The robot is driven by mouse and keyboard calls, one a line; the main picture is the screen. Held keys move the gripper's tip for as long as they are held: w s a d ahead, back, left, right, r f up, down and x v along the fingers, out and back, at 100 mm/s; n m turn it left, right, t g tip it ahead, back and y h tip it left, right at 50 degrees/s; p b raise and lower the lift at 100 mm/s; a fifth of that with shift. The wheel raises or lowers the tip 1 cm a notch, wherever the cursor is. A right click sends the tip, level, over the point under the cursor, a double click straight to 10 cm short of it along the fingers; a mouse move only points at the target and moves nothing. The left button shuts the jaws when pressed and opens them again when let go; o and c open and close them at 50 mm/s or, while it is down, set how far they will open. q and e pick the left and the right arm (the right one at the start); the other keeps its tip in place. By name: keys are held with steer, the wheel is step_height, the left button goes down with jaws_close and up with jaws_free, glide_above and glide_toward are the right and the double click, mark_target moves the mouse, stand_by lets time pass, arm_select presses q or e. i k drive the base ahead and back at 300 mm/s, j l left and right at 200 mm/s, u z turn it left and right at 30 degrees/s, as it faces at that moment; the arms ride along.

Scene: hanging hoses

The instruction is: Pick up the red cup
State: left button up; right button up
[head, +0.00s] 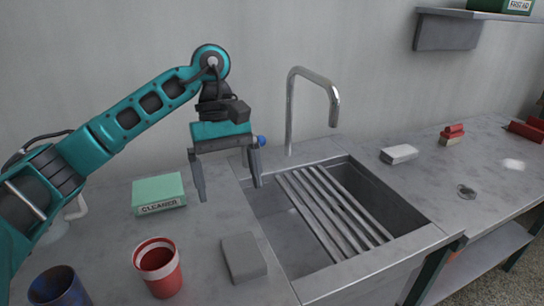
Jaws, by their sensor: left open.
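The red cup (162,271) stands upright on the grey counter at the lower left of the head view. It has a pale band near its top, and its open mouth faces up. My left gripper (230,192) hangs with its fingers pointing down, above and to the right of the cup, near the sink's left edge. Its two fingers are spread apart with nothing between them. The gripper is clear of the cup. My right gripper is not in the view.
A dark blue cup (58,288) stands left of the red cup. A green cleaner box (158,193) lies behind it, and a grey block (243,257) to its right. A sink (400,237) with a slatted rack and a tall faucet (290,110) is right of my gripper.

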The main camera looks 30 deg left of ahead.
mark_target(155, 260)
steer(key=k+l, duration=0.35)
steer(key=l, duration=0.3)
steer(key=k+l, duration=0.2)
steer(key=l, duration=0.1)
